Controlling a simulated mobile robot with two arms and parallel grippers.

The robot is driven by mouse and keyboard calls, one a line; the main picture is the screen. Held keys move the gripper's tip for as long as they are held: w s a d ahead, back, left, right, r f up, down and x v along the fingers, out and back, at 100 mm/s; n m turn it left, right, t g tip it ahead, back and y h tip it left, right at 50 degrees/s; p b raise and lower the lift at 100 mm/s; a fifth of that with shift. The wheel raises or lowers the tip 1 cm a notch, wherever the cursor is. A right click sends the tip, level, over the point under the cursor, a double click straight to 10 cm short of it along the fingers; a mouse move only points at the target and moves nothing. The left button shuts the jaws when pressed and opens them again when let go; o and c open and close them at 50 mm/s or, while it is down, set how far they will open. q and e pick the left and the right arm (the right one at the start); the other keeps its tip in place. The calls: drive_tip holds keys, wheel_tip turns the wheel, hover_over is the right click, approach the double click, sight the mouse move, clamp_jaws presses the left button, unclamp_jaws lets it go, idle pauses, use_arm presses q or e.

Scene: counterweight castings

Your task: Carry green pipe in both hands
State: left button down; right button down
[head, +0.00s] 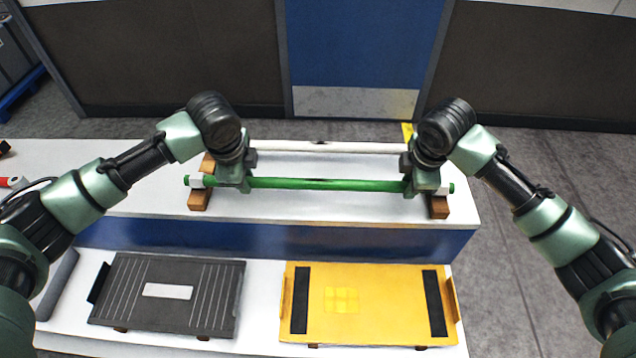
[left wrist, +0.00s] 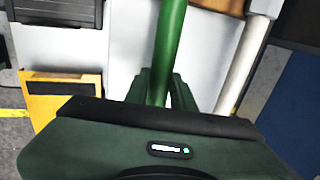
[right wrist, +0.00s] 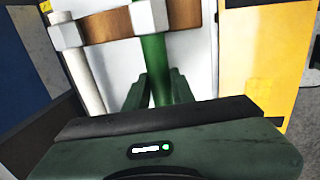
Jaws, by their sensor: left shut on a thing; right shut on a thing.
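In the left wrist view the pipe (left wrist: 170,45) runs between the fingers; the right wrist view shows the same, with the pipe (right wrist: 152,60) passing over a wooden block (right wrist: 110,25). I cannot tell whether the pipe touches the blocks.
A white pipe (head: 320,147) lies behind, parallel to it. Wooden blocks (head: 198,201) (head: 438,207) show near both ends. On the lower shelf are a dark grey panel (head: 210,300) and a yellow panel (head: 385,300). Floor to the right (head: 520,250) is clear.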

use_arm(q)
drive_tip(key=shift+r, duration=0.15)
use_arm(e)
drive_tip(key=shift+r, duration=0.2)
